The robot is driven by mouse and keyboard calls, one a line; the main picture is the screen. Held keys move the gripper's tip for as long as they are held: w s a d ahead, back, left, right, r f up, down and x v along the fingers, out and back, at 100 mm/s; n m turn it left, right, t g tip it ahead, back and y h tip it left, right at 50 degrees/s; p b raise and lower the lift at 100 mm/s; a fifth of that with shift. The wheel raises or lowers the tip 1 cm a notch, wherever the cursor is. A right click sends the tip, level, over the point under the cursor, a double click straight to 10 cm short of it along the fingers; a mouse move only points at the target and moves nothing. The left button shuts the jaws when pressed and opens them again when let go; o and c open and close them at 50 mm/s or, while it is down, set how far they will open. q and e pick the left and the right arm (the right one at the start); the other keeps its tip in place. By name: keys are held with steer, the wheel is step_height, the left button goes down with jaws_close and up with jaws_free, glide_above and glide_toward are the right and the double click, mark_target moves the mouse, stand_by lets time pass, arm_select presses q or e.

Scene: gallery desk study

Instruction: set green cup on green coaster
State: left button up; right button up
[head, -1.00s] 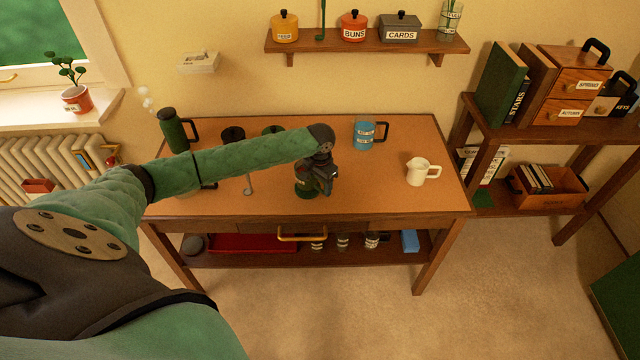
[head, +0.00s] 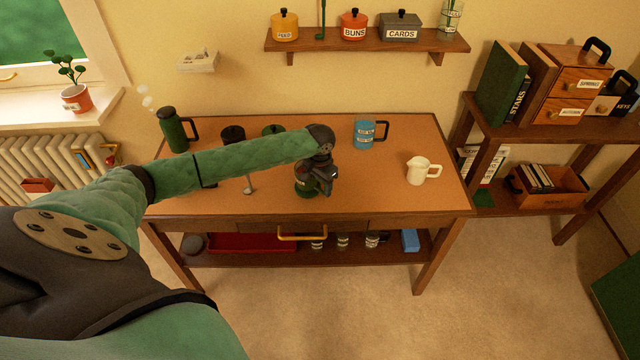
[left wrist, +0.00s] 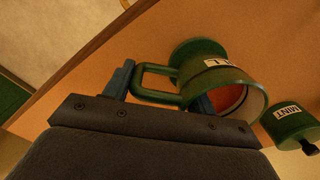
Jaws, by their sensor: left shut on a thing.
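The green cup (left wrist: 215,83) is in my left gripper (left wrist: 160,92), with its handle between the blue fingers and its reddish inside showing. In the head view the cup (head: 303,183) is partly hidden by my left gripper (head: 326,186), near the table's front middle. The green coaster (left wrist: 192,48) shows as a round disc at the cup's base end. I cannot tell whether cup and coaster touch. My right gripper is not in view.
A green MINT jar (left wrist: 291,122) lies close beside the cup in the wrist view. On the table (head: 400,205) stand a blue mug (head: 364,134), a cream jug (head: 418,171), a dark green flask (head: 173,131) and a dark cup (head: 232,134). The table's front right is clear.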

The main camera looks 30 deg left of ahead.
arm_select(q)
steer(key=shift+f, duration=0.1)
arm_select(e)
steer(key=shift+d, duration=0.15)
arm_select(q)
steer(key=shift+f, duration=0.25)
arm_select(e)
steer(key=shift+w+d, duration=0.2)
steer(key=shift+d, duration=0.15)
arm_select(q)
steer(key=o, duration=1.4)
steer(key=shift+c, duration=0.2)
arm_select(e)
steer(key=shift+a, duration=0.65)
